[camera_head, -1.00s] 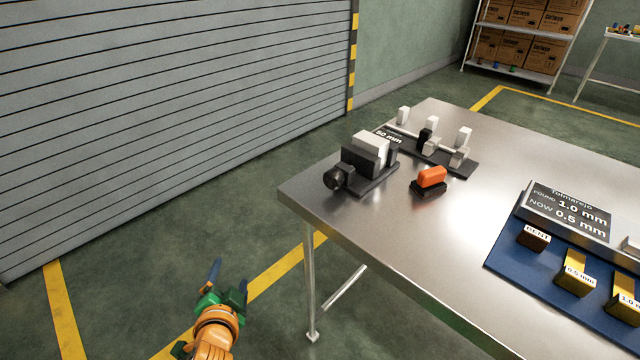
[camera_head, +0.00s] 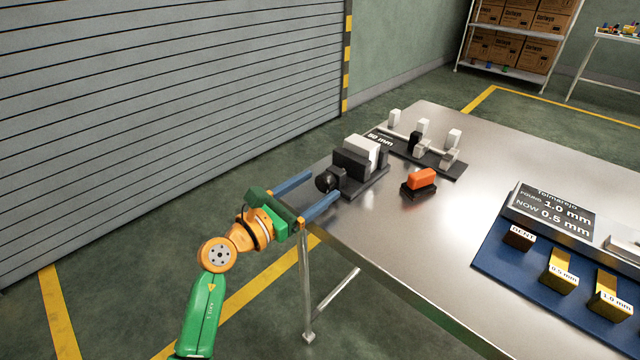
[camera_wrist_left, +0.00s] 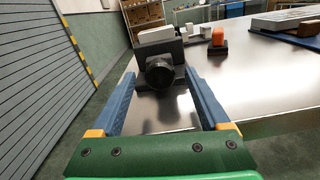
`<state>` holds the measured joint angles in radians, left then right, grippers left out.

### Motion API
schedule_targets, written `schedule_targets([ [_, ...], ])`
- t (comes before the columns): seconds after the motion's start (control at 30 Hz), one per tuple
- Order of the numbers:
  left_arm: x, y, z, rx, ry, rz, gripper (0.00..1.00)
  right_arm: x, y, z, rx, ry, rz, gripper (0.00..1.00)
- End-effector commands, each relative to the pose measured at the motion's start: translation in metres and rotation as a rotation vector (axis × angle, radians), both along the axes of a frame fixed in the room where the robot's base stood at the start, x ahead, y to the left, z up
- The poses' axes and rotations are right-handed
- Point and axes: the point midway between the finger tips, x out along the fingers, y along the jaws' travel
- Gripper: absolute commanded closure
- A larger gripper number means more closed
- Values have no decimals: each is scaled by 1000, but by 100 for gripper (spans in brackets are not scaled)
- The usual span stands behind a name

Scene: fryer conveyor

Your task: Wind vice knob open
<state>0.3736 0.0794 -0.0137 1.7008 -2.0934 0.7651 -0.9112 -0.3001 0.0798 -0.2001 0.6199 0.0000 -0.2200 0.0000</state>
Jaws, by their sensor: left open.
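The vice (camera_head: 358,164) is dark with a white block in its jaws, and sits at the table's left corner. Its round black knob (camera_head: 326,181) faces my left arm. My left gripper (camera_head: 325,186) is open, with its two blue fingers reaching toward the knob from the left. In the left wrist view the knob (camera_wrist_left: 159,72) lies between the fingers, near their tips, with a gap on each side. I see no contact. My right gripper is not in view.
The metal table (camera_head: 400,240) carries an orange-topped block (camera_head: 422,179) right of the vice and a "50 mm" fixture (camera_head: 420,150) behind it. A blue mat (camera_head: 490,250) with labelled blocks lies at the right. A shutter wall (camera_head: 150,100) stands left.

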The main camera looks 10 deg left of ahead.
Motion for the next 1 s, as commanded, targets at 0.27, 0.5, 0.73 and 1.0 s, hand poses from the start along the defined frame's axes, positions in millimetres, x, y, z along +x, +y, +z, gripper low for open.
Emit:
schedule_targets([
  [0.27, 16, -12, 0, -2, -1, 1, 21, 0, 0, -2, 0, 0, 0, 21],
  [0.5, 16, -11, 0, -4, 0, 1, 54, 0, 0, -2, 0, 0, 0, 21],
  [0.73, 16, -11, 0, -4, 1, 1, 100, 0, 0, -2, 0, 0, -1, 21],
  [1.0, 16, -11, 2, -47, 35, 1, 100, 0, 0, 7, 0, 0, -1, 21],
])
